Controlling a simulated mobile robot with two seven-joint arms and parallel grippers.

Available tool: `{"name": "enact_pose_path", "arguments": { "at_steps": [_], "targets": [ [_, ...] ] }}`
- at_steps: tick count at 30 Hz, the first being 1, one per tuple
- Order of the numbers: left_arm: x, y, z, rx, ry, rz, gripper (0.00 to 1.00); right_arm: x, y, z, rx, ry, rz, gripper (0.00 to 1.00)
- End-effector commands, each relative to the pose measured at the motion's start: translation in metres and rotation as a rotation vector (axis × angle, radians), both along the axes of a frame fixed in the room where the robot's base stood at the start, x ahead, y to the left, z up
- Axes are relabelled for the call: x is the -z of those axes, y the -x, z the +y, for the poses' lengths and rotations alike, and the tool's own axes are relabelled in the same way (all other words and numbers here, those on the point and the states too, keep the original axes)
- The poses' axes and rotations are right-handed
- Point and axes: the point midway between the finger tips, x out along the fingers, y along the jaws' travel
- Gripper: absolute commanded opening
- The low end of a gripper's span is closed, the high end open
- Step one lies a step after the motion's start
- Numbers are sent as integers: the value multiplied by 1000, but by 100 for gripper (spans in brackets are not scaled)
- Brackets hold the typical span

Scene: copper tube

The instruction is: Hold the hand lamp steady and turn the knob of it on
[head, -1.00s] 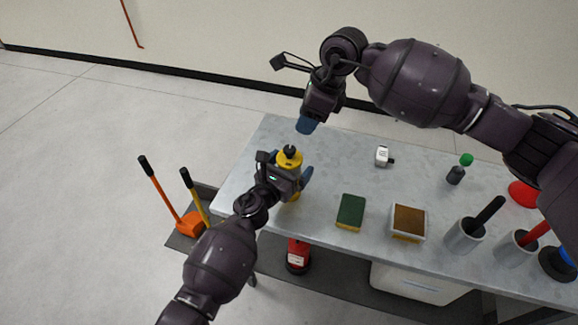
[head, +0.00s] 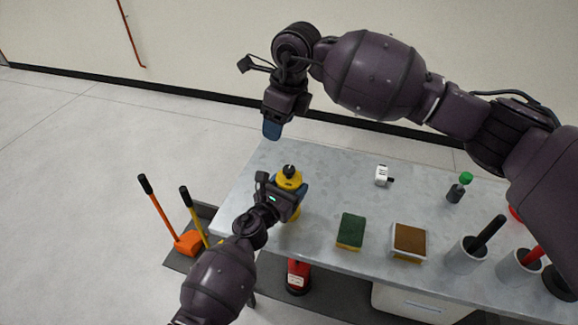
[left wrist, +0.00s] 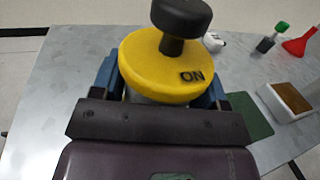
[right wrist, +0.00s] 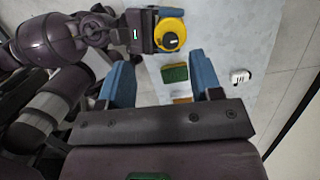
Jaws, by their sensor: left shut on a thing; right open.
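The hand lamp (head: 291,183) has a yellow round top with a black knob (head: 289,170) and stands upright at the table's left end. In the left wrist view its top (left wrist: 150,72) bears the word "ON" beside the black knob (left wrist: 181,16). My left gripper (head: 291,198) is shut on the lamp's body, its blue fingers on either side below the yellow top. My right gripper (head: 272,129) is open and empty, beyond the lamp and apart from it, past the table's far edge. In the right wrist view the lamp (right wrist: 170,34) shows beyond the open fingers.
A green sponge (head: 351,230) and a tray with a brown-topped sponge (head: 409,240) lie right of the lamp. The table (head: 330,185) is clear around the lamp's far side.

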Motion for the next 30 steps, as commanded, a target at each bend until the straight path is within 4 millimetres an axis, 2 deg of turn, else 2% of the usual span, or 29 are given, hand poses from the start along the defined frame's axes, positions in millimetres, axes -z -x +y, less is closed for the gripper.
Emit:
{"name": "enact_pose_path", "arguments": {
  "at_steps": [4,9,15,23,30],
  "targets": [
    [0,0,0,0,1,1,34,1,0,0,210,68,55,59],
    [0,0,0,0,1,1,34,8,-1,-11,455,138,106,59],
    [0,0,0,0,0,0,34,10,0,-20,646,177,131,59],
    [0,0,0,0,0,0,34,18,1,-21,715,180,141,59],
    [0,0,0,0,0,0,34,53,1,-21,713,180,143,59]
  ]
}}
